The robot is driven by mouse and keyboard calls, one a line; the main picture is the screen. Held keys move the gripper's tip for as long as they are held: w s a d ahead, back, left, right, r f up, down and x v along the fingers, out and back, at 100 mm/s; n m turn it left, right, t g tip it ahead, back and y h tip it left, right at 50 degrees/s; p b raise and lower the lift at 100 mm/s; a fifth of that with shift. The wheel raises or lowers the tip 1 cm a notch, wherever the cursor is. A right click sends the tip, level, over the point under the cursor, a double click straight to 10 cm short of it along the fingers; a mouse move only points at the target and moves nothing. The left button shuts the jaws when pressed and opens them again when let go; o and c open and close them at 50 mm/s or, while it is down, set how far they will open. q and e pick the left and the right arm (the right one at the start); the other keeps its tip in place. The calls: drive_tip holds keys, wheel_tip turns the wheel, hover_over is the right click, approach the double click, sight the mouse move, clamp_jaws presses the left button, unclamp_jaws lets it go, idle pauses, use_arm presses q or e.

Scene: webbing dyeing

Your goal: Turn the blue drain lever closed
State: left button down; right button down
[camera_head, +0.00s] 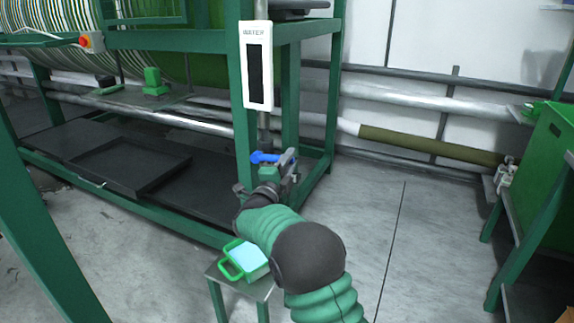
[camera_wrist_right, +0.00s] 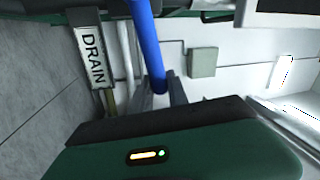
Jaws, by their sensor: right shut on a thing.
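The blue drain lever (camera_head: 262,157) sits low beside the green frame post, below the water gauge. It lies roughly level in the head view. In the right wrist view the blue lever (camera_wrist_right: 147,42) runs from the top edge down to my fingers. My right gripper (camera_head: 286,158) is shut on the lever's right end; the fingers partly hide that end. In the wrist view my right gripper (camera_wrist_right: 165,88) shows dark fingers around the lever's tip. A DRAIN label (camera_wrist_right: 93,57) is left of the lever. My left gripper is out of view.
A green tank (camera_head: 545,150) stands at right. The floor between is clear.

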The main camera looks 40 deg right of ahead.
drive_tip(key=shift+f+m+b, duration=1.1)
drive_tip(key=shift+m+b, duration=0.05)
drive_tip(key=shift+m, duration=0.15)
drive_tip(key=c, duration=1.3)
unclamp_jaws()
drive_tip(key=shift+w+f, duration=0.1)
drive_tip(key=shift+f, duration=0.05)
drive_tip(key=shift+d+g, duration=0.1)
drive_tip(key=shift+g, duration=0.2)
drive_tip(key=p+v, duration=0.6)
drive_tip(key=v, duration=1.1)
drive_tip(key=shift+f, duration=0.25)
